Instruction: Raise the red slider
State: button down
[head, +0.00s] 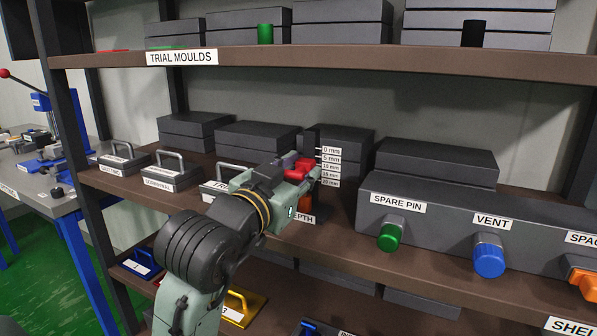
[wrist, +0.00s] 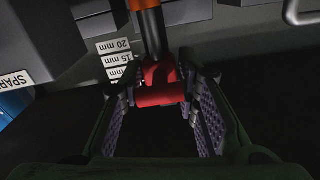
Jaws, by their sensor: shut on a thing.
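The red slider (head: 296,169) sits on a dark upright post on the middle shelf, beside the depth scale (head: 330,166) marked from 0 to 20 mm. The slider's exact reading is hard to tell because my gripper partly covers it. In the wrist view the red slider (wrist: 160,88) lies between the purple-padded fingers of my gripper (wrist: 160,78), which is shut on it. The post (wrist: 151,35) runs from the slider to an orange part at its foot (wrist: 147,4). The DEPTH label is partly hidden by my arm.
A grey box with a green SPARE PIN knob (head: 391,236) and a blue VENT knob (head: 489,257) stands to the right. Handled dark blocks (head: 172,176) stand to the left. The TRIAL MOULDS shelf (head: 380,61) runs overhead, with stacked dark slabs behind the post.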

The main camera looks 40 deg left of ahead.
notch_tip(320, 180, up, 4)
jog(key=p, duration=0.2)
jog(key=shift+f+p, duration=0.1)
jog(key=shift+p, duration=0.2)
jog(key=shift+f, duration=0.1)
jog(key=c, duration=1.5)
grip_release()
jog(key=shift+c, duration=0.2)
jog(key=shift+s, duration=0.1)
jog(key=shift+s+d, duration=0.1)
jog(key=shift+s, duration=0.2)
jog(key=v, duration=1.1)
jog(key=shift+s, duration=0.15)
